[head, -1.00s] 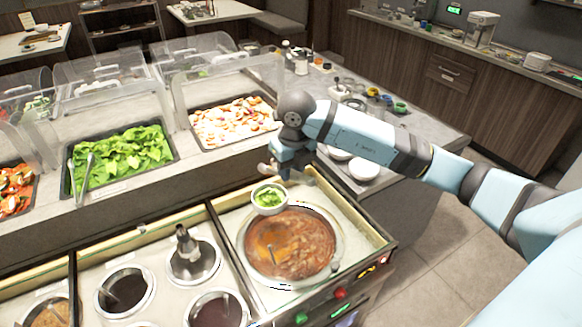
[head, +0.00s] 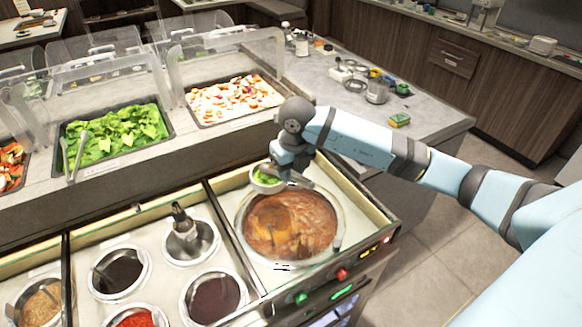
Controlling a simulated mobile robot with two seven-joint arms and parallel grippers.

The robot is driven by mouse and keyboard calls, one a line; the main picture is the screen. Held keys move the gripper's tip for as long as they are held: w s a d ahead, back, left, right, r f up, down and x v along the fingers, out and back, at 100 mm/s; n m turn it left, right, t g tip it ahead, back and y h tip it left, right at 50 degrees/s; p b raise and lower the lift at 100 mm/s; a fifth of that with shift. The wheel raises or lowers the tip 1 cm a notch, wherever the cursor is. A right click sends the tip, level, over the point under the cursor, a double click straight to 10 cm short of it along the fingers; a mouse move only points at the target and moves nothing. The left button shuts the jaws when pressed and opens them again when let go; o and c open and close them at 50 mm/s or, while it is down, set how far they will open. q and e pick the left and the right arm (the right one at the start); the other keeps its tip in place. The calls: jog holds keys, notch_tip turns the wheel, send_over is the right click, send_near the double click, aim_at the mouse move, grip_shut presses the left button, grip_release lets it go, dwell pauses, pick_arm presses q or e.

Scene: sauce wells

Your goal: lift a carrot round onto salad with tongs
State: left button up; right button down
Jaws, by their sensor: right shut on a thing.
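A small white bowl of green salad (head: 267,181) is at the back left rim of the round soup pot (head: 334,238). My right gripper (head: 285,176) is at the bowl's right side, shut on it; its fingertips are partly hidden. Tongs (head: 78,157) lie in the tray of green leaves (head: 118,132), handles over the front edge. A tray at the left edge holds orange and red pieces (head: 10,165); I cannot tell whether they are carrot rounds. My left gripper is not in view.
Sauce wells with dark, red and brown contents fill the front counter, one with an upright bottle-like top (head: 180,216). Clear guards (head: 235,62) stand over the trays. A tray of pale chopped pieces (head: 234,98) is behind the pot. A sponge (head: 400,120) lies on the right counter.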

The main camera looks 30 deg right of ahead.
jog(key=c, duration=1.4)
grip_release()
notch_tip(320, 180, up, 10)
jog(key=p, duration=0.5)
